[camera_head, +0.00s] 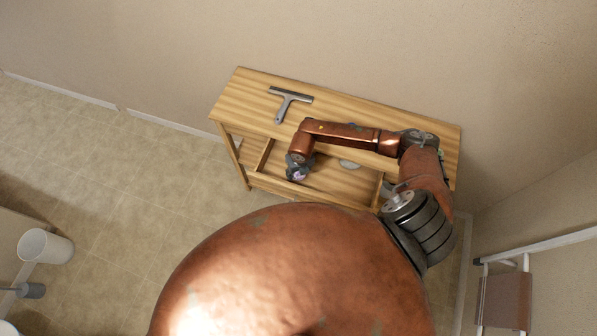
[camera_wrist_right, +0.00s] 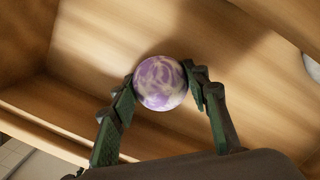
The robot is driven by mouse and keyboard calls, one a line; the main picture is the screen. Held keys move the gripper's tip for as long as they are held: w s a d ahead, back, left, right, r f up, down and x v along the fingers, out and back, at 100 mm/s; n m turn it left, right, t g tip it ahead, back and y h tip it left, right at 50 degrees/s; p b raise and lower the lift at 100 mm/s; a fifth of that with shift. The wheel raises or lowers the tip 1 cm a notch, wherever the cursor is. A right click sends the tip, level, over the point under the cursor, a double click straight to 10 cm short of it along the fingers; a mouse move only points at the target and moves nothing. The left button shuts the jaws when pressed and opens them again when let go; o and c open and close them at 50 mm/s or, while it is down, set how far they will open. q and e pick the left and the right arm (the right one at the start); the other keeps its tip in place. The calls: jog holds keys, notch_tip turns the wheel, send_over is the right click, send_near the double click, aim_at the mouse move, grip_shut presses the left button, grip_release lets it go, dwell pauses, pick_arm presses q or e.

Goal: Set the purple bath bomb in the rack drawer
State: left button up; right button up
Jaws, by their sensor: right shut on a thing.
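The purple bath bomb (camera_wrist_right: 160,83) is a round ball marbled purple and cream, held between the two green fingers of my right gripper (camera_wrist_right: 161,88). In the head view my right gripper (camera_head: 297,172) is over the open rack drawer (camera_head: 262,182), with a bit of the purple bath bomb (camera_head: 298,175) showing below it. In the right wrist view the wooden drawer (camera_wrist_right: 110,50) lies beneath and around the ball. I cannot tell whether the ball touches the drawer floor. My left gripper is not in view.
The wooden rack (camera_head: 240,100) stands against the wall, with a squeegee (camera_head: 288,98) on its top. A pale round thing (camera_head: 349,164) lies at the right in the drawer. A white bin (camera_head: 45,246) stands at left. A towel rail (camera_head: 505,290) is at right.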

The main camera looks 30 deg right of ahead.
jog(key=o, duration=1.2)
jog(key=shift+f, duration=0.1)
jog(key=shift+o, duration=0.2)
notch_tip(320, 180, up, 12)
jog(key=s+b, duration=0.1)
jog(key=shift+s+a, duration=0.15)
jog(key=shift+s, duration=0.05)
